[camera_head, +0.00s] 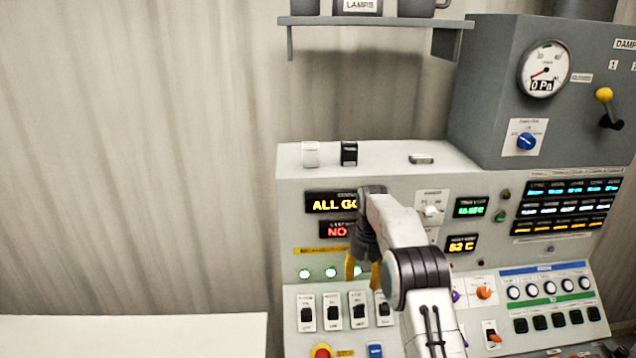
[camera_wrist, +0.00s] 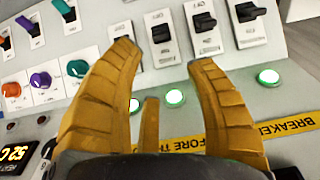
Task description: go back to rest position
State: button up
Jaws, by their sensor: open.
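My gripper (camera_head: 363,278) has yellow fingers and hangs in front of the grey control panel (camera_head: 294,234), pointing down over its left part. Beyond the fingertips is a row of black toggle switches (camera_wrist: 204,20) on white plates. Lit green lamps (camera_head: 303,274) sit above these switches in the head view, and one green lamp (camera_wrist: 175,97) shows between the fingers in the wrist view. My arm hides part of the panel's middle.
A red stop button (camera_head: 321,352) and an orange switch (camera_head: 493,337) are low on the panel. A grey cabinet (camera_head: 487,75) with a gauge and a yellow-knobbed lever (camera_head: 604,95) rises at right. A shelf (camera_head: 375,21) hangs above. A white surface (camera_head: 130,335) lies left.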

notch_tip(320, 180, down, 2)
jog(key=shift+f, duration=0.1)
jog(key=s+f+g, duration=0.3)
jog(key=s+f, duration=0.3)
jog(key=s, duration=0.5)
jog(key=s+r+t+b, duration=0.1)
jog(key=s+r+t, duration=0.1)
jog(key=s+r, duration=0.4)
jog(key=s+r+t, duration=0.2)
jog(key=s+r, duration=0.5)
jog(key=s, duration=0.7)
jog(key=s+r+t+b, duration=0.1)
jog(key=s+r+t, duration=0.2)
jog(key=s+r, duration=0.4)
jog(key=shift+s+r+b, duration=0.25)
jog(key=shift+s+b, duration=0.1)
jog(key=shift+s, duration=1.2)
jog(key=shift+a, duration=0.1)
